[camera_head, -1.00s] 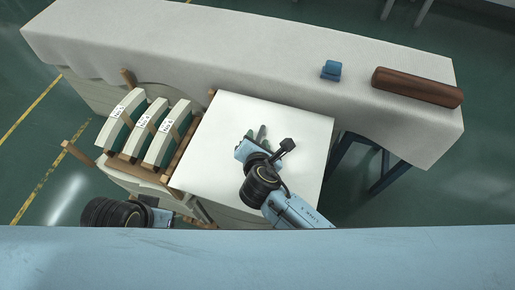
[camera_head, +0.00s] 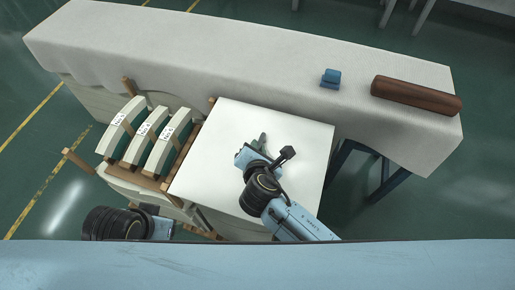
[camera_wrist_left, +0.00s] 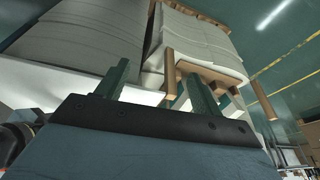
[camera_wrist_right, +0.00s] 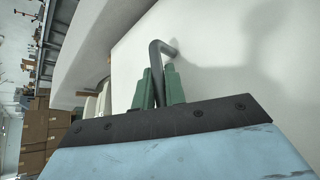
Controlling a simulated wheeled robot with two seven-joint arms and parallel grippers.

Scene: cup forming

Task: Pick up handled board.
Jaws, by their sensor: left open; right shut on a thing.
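The handled board (camera_head: 225,135) looks like a large white flat panel at the middle of the head view. Its dark bent handle (camera_wrist_right: 157,50) rises from the white face in the right wrist view. My right gripper (camera_wrist_right: 160,88) is shut on this handle, with a green finger on each side of it. In the head view the right gripper (camera_head: 262,143) is over the middle of the board, and its wrist hides part of it. My left gripper (camera_wrist_left: 158,85) is open and empty, its green fingers apart.
A wooden rack (camera_head: 152,180) with several pale, labelled curved pieces (camera_head: 133,150) stands left of the board. A long cloth-covered table (camera_head: 230,55) runs behind, bearing a blue block (camera_head: 330,78) and a brown bar (camera_head: 416,94).

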